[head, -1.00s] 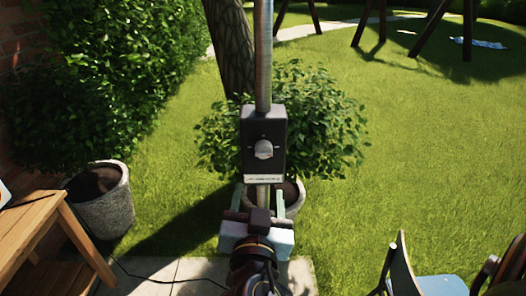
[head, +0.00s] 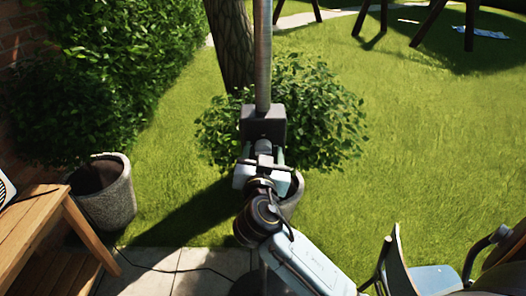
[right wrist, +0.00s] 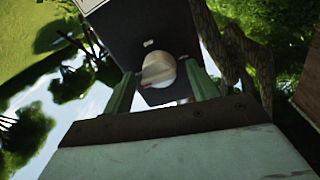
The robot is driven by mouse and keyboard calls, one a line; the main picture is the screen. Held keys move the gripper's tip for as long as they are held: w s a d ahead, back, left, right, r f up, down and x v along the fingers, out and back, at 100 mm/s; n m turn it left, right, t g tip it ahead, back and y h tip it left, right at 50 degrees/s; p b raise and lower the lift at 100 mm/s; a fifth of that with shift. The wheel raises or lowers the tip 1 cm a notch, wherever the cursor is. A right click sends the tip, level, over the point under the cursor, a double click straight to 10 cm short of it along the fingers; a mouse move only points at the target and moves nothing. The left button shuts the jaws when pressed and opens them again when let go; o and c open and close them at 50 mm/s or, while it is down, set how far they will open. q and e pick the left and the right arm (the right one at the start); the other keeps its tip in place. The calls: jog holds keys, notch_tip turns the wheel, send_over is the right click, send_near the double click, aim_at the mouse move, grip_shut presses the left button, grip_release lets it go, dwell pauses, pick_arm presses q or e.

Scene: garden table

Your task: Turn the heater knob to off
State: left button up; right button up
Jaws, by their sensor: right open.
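The heater is a dark box (head: 262,118) on a silver pole, upright in the middle of the head view. Its pale round knob (right wrist: 158,70) shows on the box face in the right wrist view, with a small orange mark at its lower left. My left gripper is not in view.
A wooden table (head: 42,225) stands at the left, beside a stone planter (head: 105,195). A potted bush (head: 320,125) is behind the pole. A cable (head: 170,268) runs over the paving.

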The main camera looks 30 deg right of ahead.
jog(key=c, duration=0.9)
jog(key=shift+c, duration=0.2)
jog(key=shift+n, duration=0.4)
jog(key=shift+a+f+n+t+y+p, duration=0.15)
jog(key=shift+n+p, duration=0.35)
jog(key=shift+n, duration=2.25)
jog(key=shift+d+n+t+y+p, duration=0.15)
jog(key=shift+n+p, duration=0.35)
jog(key=shift+n, duration=2.2)
jog(key=shift+a+f+n+t+p, duration=0.15)
jog(key=shift+n+p, duration=0.35)
jog(key=shift+n, duration=2.25)
